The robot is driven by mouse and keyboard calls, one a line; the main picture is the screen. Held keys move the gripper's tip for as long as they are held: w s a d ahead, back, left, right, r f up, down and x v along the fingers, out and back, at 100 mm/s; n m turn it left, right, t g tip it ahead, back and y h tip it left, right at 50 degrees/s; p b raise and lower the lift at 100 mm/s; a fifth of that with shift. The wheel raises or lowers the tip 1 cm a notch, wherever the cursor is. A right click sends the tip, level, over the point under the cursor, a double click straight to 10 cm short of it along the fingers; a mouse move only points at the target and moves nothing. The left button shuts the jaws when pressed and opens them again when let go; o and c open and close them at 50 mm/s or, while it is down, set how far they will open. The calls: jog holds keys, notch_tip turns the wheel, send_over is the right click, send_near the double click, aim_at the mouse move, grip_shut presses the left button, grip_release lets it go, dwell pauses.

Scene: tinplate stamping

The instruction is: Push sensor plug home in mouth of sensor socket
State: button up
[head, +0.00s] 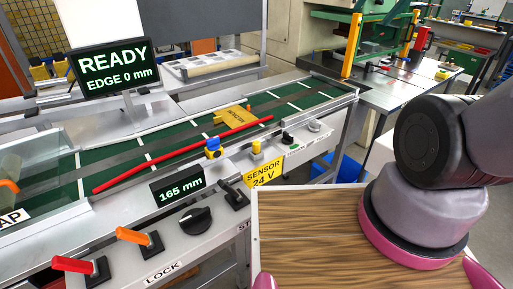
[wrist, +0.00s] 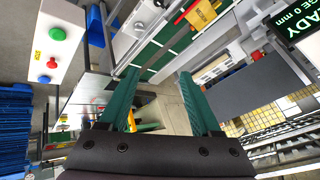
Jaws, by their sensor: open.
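A yellow plug-like piece (head: 257,148), which looks like the sensor plug, stands upright on the machine's front ledge, just above the yellow SENSOR 24 V label (head: 264,174). The socket under it is too small to make out, so I cannot tell how deep the plug sits. My gripper (wrist: 159,73) shows in the wrist view with two green fingers apart and nothing between them. Its fingers do not show in the head view. In the wrist view I cannot pick out the plug or the socket.
A blue and yellow sensor block (head: 212,147) and a long red rod (head: 185,155) are by the green conveyor (head: 290,100). The front panel has a 165 mm display (head: 178,188), a black knob (head: 195,220) and levers. A wooden top (head: 320,235) lies in front.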

dwell(0.3)
jog(key=c, duration=0.3)
jog(key=m+g, duration=0.7)
jog(key=m, duration=0.7)
send_over(257, 141)
jog(key=d, duration=0.1)
jog(key=shift+h, duration=0.3)
notch_tip(257, 141, down, 31)
jog(key=shift+s+f, duration=0.1)
jog(key=shift+s, duration=0.05)
jog(key=f, duration=0.6)
jog(key=a+f, duration=0.1)
jog(key=f, duration=0.3)
jog(key=shift+a, duration=0.1)
